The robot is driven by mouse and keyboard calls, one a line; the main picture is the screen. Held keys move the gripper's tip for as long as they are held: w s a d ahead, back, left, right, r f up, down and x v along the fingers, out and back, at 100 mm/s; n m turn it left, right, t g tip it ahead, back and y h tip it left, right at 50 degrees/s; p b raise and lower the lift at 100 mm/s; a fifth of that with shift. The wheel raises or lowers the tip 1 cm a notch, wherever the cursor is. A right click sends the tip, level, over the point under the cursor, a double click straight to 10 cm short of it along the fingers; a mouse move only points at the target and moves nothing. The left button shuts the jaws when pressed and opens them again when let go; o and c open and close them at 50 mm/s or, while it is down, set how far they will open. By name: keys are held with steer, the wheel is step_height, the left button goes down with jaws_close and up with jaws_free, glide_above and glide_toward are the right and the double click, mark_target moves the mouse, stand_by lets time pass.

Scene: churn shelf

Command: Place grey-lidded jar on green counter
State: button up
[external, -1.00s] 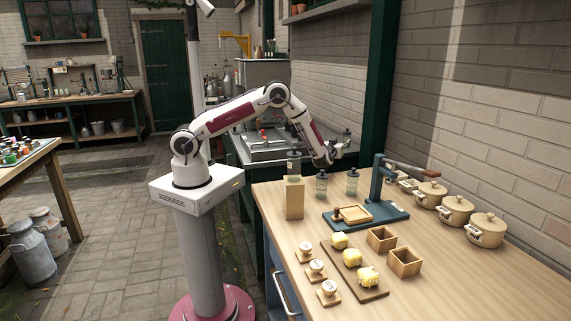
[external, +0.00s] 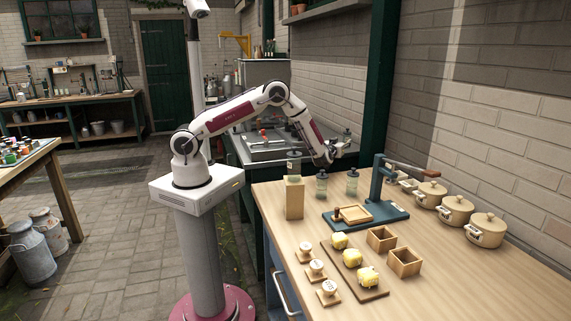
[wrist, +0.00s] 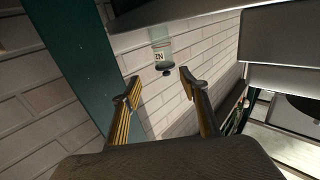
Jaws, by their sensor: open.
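My gripper (external: 337,153) is over the far right part of the dark green counter (external: 241,150) with a sink. In the wrist view my gripper (wrist: 160,85) has its two fingers spread, with nothing between them. A clear jar with a white label and dark grey lid (wrist: 162,50) shows beyond the fingertips, apart from them. It appears upside down in this view, its base end towards a dark surface at the top. In the external view, similar jars stand on the wooden counter (external: 321,184) (external: 352,182) and one on a wooden block (external: 294,164).
A blue press (external: 378,195) with a wooden tray, cream pots (external: 456,208), small wooden boxes (external: 404,262), a board with yellow butter pieces (external: 352,258) and stamps (external: 316,266) crowd the wooden counter. A brick wall (wrist: 75,105) and green post (wrist: 75,60) are close to my gripper.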

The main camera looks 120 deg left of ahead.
steer(key=w+d+r+m+t+h, duration=0.5)
steer(key=w+d+r+t, duration=0.3)
steer(key=w+d+r, duration=0.5)
steer(key=d+r+m+t+h, duration=0.2)
steer(key=d+r+m+h, duration=0.15)
steer(key=d, duration=0.85)
steer(key=d+r+m+t+h, duration=0.15)
steer(key=d+r+h, duration=0.25)
steer(key=d, duration=0.8)
steer(key=s+d+m+g+h, duration=0.2)
steer(key=s+d+m+h, duration=0.3)
steer(key=s+d, duration=1.15)
steer(key=s+d+f+m+g, duration=0.1)
steer(key=s+d+f+g, duration=0.1)
steer(key=s, duration=0.8)
steer(key=s+d+f+m+g, duration=0.1)
steer(key=s+d+f+g, duration=0.1)
steer(key=s, duration=0.8)
steer(key=shift+d+f+m, duration=0.3)
steer(key=shift+f+m, duration=0.05)
steer(key=shift+m, duration=0.05)
